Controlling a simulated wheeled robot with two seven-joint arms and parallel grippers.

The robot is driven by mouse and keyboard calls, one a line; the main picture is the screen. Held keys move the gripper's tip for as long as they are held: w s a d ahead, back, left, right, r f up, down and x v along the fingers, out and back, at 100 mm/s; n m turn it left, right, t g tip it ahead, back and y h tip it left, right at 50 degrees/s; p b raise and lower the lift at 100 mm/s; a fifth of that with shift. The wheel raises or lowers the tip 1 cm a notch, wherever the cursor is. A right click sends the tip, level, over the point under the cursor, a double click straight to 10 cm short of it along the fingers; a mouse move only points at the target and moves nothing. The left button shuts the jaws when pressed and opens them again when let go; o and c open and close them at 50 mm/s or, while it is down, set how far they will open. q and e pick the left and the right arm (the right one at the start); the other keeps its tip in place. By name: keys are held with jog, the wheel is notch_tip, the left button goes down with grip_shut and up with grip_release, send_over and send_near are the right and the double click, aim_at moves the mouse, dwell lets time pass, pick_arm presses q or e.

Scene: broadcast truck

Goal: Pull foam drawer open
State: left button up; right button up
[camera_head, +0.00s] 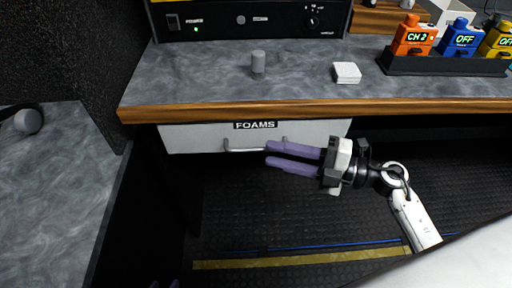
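The foam drawer (190,139) is a white front labelled FOAMS under the desk's wooden edge, with a pale bar handle (244,150) in its middle. It looks shut or nearly so. My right gripper (267,154) comes in from the right, its two purple fingers pointing left with a narrow gap between them. The fingertips overlap the right part of the handle in the picture. I cannot tell whether they touch it.
The desk top (200,75) holds a grey cylinder (258,64), a white block (347,73) and a dark rack (440,66) with coloured units. A side counter (50,180) stands at the left. Below the drawer is open, dark ribbed floor (240,220).

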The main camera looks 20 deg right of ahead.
aim_at(263, 151)
jog(key=x, duration=0.5)
jog(key=shift+w+a, duration=0.25)
jog(key=shift+a, duration=0.05)
grip_shut()
